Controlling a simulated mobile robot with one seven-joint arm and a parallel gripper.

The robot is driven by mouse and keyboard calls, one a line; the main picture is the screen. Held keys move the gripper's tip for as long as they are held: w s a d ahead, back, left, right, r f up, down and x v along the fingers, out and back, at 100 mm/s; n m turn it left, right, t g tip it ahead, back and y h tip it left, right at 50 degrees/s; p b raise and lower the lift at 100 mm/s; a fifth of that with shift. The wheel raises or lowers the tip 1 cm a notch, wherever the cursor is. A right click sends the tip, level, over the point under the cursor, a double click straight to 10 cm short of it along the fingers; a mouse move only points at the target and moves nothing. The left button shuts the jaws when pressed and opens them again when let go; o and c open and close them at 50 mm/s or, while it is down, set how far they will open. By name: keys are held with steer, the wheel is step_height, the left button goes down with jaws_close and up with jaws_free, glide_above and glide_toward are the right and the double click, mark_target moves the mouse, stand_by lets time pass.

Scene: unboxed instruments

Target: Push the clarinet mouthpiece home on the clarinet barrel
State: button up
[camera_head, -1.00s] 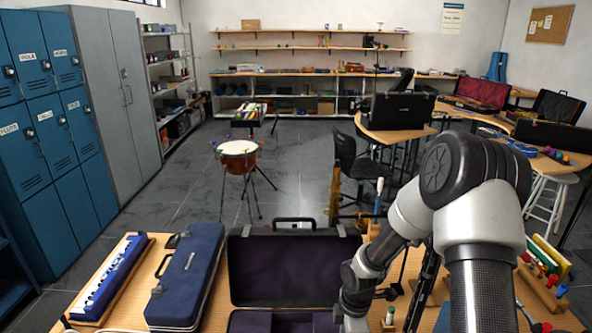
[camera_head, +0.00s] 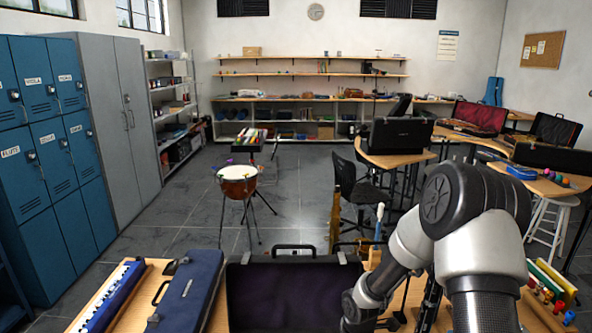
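The clarinet mouthpiece and the clarinet barrel are not visible in the head view. An open dark instrument case (camera_head: 290,293) with a purple lining stands at the bottom centre, and only its raised lid shows. My arm comes in from the right and reaches down beside the right edge of the lid. My gripper is below the picture's lower edge, so its fingers and anything in them are hidden.
A closed blue case (camera_head: 188,290) and a blue keyboard (camera_head: 110,298) lie on the wooden table left of the open case. Colourful small instruments (camera_head: 550,290) are at the right. A drum (camera_head: 238,180) stands on the open floor beyond.

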jaws_close()
steer(key=shift+r+p, duration=0.6)
steer(key=shift+r, duration=0.15)
stand_by(0.7)
steer(key=shift+r+p, duration=1.7)
steer(key=shift+r, duration=0.45)
step_height(320, 180, up, 13)
steer(key=s+d+m, duration=0.1)
steer(key=m, duration=1.7)
steer(key=shift+s+d+t+h, duration=0.15)
steer(key=shift+t+h, duration=0.15)
